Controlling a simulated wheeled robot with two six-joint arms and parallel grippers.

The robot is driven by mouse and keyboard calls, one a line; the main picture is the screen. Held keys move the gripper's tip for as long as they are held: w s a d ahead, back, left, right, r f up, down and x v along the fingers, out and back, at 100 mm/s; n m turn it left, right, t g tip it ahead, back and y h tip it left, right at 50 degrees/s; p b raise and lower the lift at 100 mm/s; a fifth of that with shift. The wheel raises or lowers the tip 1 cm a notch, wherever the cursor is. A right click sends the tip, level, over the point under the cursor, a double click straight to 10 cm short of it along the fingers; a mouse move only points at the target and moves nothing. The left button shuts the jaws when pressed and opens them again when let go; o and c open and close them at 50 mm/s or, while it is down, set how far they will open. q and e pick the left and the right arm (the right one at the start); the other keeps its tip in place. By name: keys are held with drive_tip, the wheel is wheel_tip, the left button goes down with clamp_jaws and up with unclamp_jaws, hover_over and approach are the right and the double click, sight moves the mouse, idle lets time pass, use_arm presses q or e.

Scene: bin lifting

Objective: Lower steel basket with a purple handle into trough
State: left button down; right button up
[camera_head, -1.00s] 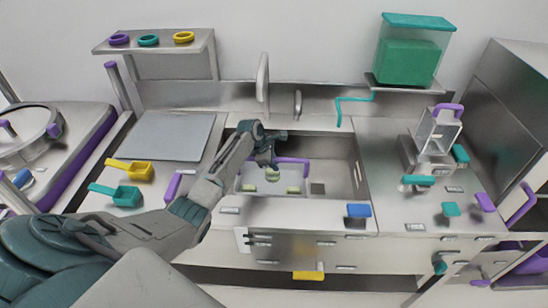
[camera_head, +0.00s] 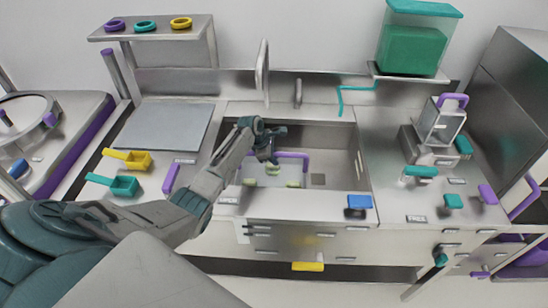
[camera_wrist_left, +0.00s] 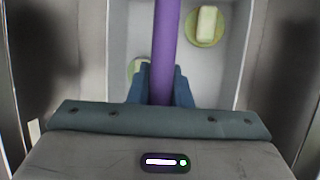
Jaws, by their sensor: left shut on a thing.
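The steel basket (camera_head: 249,180) hangs by its purple handle (camera_head: 294,155) within the outline of the trough (camera_head: 335,150), the sunken steel basin in the counter. My left gripper (camera_head: 272,158) is shut on the handle. In the left wrist view the handle (camera_wrist_left: 163,38) runs between the fingers (camera_wrist_left: 162,88), with the pale basket walls (camera_wrist_left: 240,40) below. The basket holds a few green and pale pieces (camera_wrist_left: 206,26). My arm hides part of the basket, and I cannot tell whether its bottom touches the trough floor. My right gripper is out of view.
A yellow scoop (camera_head: 130,159) and a teal scoop (camera_head: 115,185) lie left of the trough. A blue handle (camera_head: 359,202) is at its front right edge. Another purple-handled container (camera_head: 441,122) stands on the right counter. A tap (camera_head: 263,70) rises behind the trough.

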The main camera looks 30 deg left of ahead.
use_arm(q)
drive_tip(key=shift+f, duration=0.5)
idle(0.3)
drive_tip(key=shift+c, duration=0.2)
unclamp_jaws()
idle(0.4)
wheel_tip(320, 180, up, 4)
drive_tip(key=p, duration=0.3)
drive_tip(key=shift+f+p, duration=0.25)
drive_tip(key=shift+p, duration=0.1)
wheel_tip(320, 180, up, 2)
drive_tip(key=shift+r+p, duration=0.25)
drive_tip(key=shift+p, duration=0.65)
drive_tip(key=shift+r, duration=0.2)
wheel_tip(320, 180, up, 8)
drive_tip(key=shift+f, duration=0.2)
